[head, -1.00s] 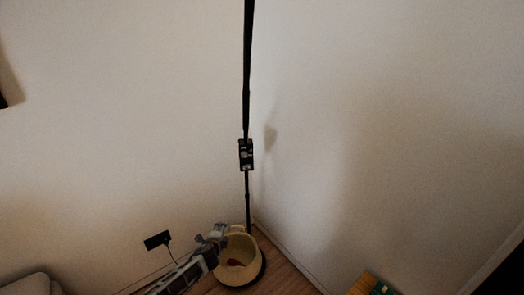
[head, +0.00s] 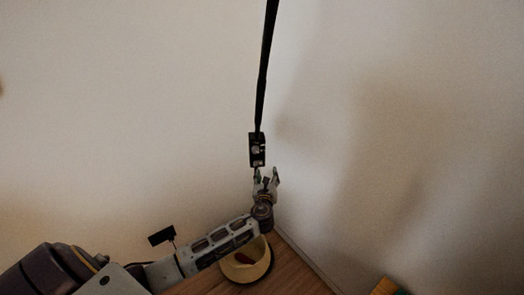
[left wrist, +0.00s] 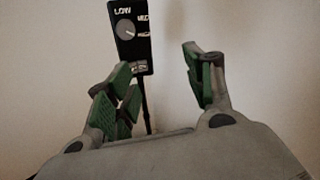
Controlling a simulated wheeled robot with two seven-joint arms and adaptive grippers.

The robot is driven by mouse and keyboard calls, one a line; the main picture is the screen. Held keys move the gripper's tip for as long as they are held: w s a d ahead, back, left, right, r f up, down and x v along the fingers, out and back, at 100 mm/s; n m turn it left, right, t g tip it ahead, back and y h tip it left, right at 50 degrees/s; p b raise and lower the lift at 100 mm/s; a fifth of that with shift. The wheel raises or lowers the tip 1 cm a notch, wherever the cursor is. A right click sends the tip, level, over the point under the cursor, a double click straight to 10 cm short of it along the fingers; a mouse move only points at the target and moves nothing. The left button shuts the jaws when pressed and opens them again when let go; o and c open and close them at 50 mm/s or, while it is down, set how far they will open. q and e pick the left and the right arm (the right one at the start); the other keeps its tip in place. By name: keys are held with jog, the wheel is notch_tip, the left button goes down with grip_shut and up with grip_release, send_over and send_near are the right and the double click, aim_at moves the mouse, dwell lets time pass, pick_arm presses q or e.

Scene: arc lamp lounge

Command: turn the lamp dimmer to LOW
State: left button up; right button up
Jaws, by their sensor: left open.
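The black lamp dimmer box (head: 257,149) is on the dark lamp pole (head: 266,65) in the room corner. In the left wrist view the dimmer box (left wrist: 139,52) shows a round pale knob (left wrist: 125,28) with LOW printed at its upper left. Other labels at its right are partly legible, and a pale mark on the knob seems to point right and slightly down. My left gripper (head: 267,174) is open and empty, just below the box. Its green-padded fingers (left wrist: 158,78) stand apart on either side below the knob, not touching it. My right gripper is not in view.
A cream basket (head: 234,271) with something red inside stands on the wooden floor (head: 290,268) below my left arm. Walls meet close behind the pole. A yellowish object (head: 385,287) is at the bottom right.

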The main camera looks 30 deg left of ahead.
pick_arm(q)
jog(key=a+m+y, duration=0.1)
jog(key=m, duration=0.2)
jog(key=s+a+r+m+y, duration=0.1)
jog(key=m, duration=0.1)
jog(key=a+r+m+y, duration=0.1)
jog(key=m, duration=0.2)
jog(key=shift+s+r+m+g, duration=0.1)
jog(key=shift+s+m+g, duration=0.2)
jog(key=shift+g, duration=0.1)
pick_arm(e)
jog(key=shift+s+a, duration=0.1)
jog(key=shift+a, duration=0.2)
pick_arm(q)
jog(key=shift+w+a, duration=0.1)
send_near(256, 151)
jog(key=shift+p+x, duration=0.4)
jog(key=shift+x, duration=4.15)
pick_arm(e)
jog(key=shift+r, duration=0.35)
